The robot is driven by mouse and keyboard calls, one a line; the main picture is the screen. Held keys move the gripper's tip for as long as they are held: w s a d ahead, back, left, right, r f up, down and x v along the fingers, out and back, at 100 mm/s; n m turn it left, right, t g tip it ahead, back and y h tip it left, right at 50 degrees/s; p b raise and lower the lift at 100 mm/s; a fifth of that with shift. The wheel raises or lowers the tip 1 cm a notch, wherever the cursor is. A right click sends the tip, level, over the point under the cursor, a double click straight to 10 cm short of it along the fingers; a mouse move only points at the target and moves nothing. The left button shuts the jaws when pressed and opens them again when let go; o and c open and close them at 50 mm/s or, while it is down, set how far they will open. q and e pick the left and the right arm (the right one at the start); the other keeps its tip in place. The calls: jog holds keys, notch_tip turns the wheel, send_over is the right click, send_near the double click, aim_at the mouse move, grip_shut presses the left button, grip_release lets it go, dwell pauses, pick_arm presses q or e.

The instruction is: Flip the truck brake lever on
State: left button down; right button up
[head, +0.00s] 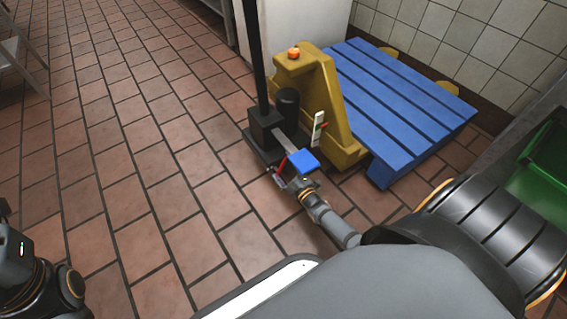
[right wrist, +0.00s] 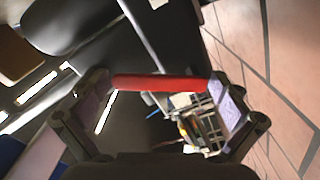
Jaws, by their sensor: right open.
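The truck is a yellow pallet truck (head: 338,122) with a dark upright handle (head: 254,50) and a dark base, in the upper middle of the head view. A thin red lever (head: 282,163) sits low on its near side, beside a blue block (head: 303,161). My right gripper (head: 277,173) is at the lever. In the right wrist view, the red lever (right wrist: 160,83) spans the gap between the open fingers (right wrist: 163,104); I cannot tell whether they touch it. Part of my left gripper (head: 5,210) shows at the left edge, its fingers cut off.
A blue pallet (head: 395,95) lies behind the truck, near the tiled wall. A green bin (head: 540,180) is at the right edge. A metal table (head: 22,55) stands at the upper left. The tiled floor (head: 130,150) to the left is clear.

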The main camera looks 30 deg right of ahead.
jog(key=s, duration=1.2)
jog(key=shift+d, duration=0.2)
